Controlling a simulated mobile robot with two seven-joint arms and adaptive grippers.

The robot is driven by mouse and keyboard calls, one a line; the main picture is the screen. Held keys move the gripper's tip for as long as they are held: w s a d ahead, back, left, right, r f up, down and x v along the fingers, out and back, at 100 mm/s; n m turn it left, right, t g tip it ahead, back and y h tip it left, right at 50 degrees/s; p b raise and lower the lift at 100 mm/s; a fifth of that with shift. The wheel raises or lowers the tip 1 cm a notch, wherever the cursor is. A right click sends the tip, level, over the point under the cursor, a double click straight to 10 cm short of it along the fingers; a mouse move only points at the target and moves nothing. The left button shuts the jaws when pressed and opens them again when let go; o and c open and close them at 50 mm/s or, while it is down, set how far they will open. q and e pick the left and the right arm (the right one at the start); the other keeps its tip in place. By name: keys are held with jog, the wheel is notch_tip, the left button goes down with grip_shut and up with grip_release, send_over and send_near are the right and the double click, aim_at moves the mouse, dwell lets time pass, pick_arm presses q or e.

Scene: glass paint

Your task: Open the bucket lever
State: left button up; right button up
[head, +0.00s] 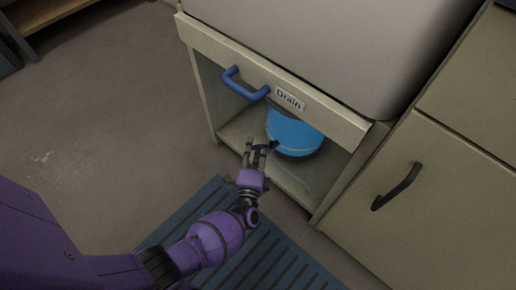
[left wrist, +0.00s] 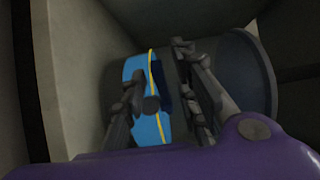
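A light blue bucket (head: 295,133) with a yellow stripe stands in the open lower bay of the cabinet marked "Drain". In the left wrist view its blue wall with the stripe (left wrist: 137,72) shows beyond the fingers. A small dark part, possibly the bucket lever (left wrist: 152,104), sticks out between the fingers, closer to the left finger; I cannot tell whether they touch. My left gripper (head: 256,147) is open at the bucket's near left side. Its two fingers (left wrist: 160,65) are apart in the wrist view. My right gripper is out of view.
A blue bar handle (head: 244,92) sticks out from the cabinet front (head: 222,47) above the gripper. A door with a dark handle (head: 397,187) is at right. A ribbed mat (head: 285,258) lies below; the left floor is clear.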

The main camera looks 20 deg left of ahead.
pick_arm(q)
jog(key=shift+w, duration=0.25)
jog(key=c, duration=0.6)
grip_shut()
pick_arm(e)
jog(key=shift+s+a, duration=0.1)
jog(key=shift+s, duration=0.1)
